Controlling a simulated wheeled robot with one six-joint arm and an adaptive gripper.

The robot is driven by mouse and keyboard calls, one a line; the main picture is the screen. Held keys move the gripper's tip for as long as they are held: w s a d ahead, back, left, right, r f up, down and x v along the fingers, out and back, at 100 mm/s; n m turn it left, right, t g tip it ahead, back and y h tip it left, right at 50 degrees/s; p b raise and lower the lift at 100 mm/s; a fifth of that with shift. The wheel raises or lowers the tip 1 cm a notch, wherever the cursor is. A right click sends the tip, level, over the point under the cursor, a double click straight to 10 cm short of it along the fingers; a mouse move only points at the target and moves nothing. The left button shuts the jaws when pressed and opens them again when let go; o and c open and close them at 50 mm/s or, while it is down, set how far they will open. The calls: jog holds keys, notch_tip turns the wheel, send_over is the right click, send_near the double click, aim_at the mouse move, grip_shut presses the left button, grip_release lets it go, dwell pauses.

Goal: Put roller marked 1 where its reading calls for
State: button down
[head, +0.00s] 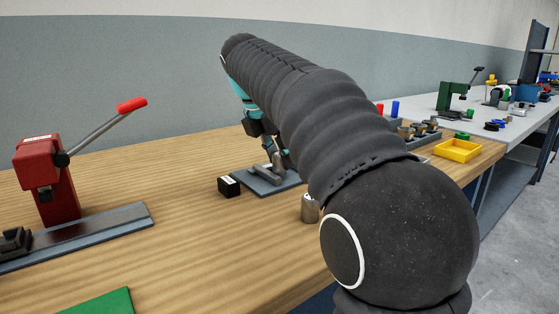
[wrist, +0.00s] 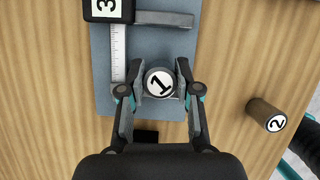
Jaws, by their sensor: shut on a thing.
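Roller marked 1 (wrist: 159,82) is between the fingers of my gripper (wrist: 160,85) in the wrist view, its white round label facing the camera. My gripper is shut on it, over a grey-blue gauge plate (wrist: 103,70) with a ruler scale (wrist: 118,52). I cannot tell whether the roller touches the plate. Roller marked 2 (wrist: 262,110) stands apart on the wood to the right.
A red lever press (head: 45,180) stands at the left, with a green mat (head: 105,303) in front. A yellow tray (head: 455,157) is at the bench's right end, near blocks and knobs. A green press (head: 452,97) stands on the farther bench.

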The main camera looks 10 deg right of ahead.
jog(key=r, duration=0.3)
jog(key=shift+d+r, duration=0.25)
jog(key=shift+d, duration=0.1)
jog(key=s+d+r, duration=0.2)
jog(key=d+r, duration=0.4)
jog(key=d, duration=0.4)
jog(key=shift+d+r, duration=0.2)
jog(key=shift+d, duration=0.2)
